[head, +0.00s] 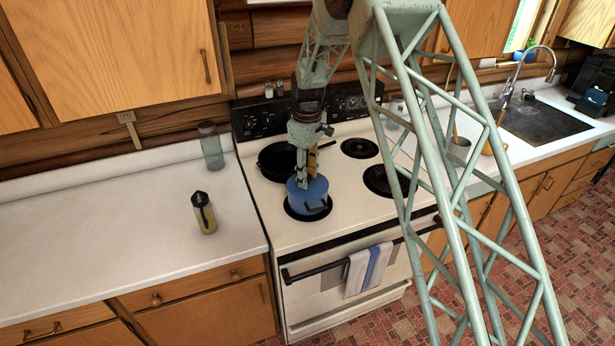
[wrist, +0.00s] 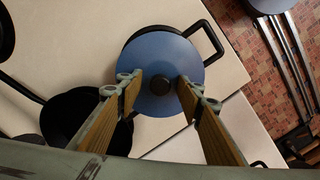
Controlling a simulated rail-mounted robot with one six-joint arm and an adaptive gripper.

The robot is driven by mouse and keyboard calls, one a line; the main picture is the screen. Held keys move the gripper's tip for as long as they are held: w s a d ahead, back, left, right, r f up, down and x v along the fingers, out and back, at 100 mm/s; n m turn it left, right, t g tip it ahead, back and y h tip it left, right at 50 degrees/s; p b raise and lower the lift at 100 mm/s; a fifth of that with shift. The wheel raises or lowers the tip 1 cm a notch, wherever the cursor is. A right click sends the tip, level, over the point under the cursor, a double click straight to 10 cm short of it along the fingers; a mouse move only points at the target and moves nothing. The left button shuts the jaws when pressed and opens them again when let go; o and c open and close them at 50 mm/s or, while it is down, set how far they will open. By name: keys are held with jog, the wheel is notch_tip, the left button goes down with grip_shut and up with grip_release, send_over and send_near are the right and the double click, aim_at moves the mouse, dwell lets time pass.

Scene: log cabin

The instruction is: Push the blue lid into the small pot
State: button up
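The blue lid (wrist: 165,60) is a round disc with a dark knob (wrist: 158,90). It lies over the small pot, whose black handle (wrist: 212,38) sticks out beyond it; a dark rim strip shows past the lid's far left edge. In the head view the small blue pot (head: 310,197) stands on the front left burner. My gripper (wrist: 158,85) points down over the lid, fingers apart on both sides of the knob, with visible gaps. Whether the fingertips touch the lid cannot be told. In the head view my gripper (head: 304,182) partly hides the lid.
A black frying pan (head: 277,160) sits on the burner behind the pot. The right burners (head: 384,181) are empty. An oil bottle (head: 204,213) and a glass jar (head: 211,146) stand on the left counter (head: 120,240), which is mostly clear. Towels (head: 368,268) hang on the oven handle.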

jog(key=shift+r, duration=0.15)
notch_tip(320, 180, up, 12)
dwell(0.7)
dwell(0.8)
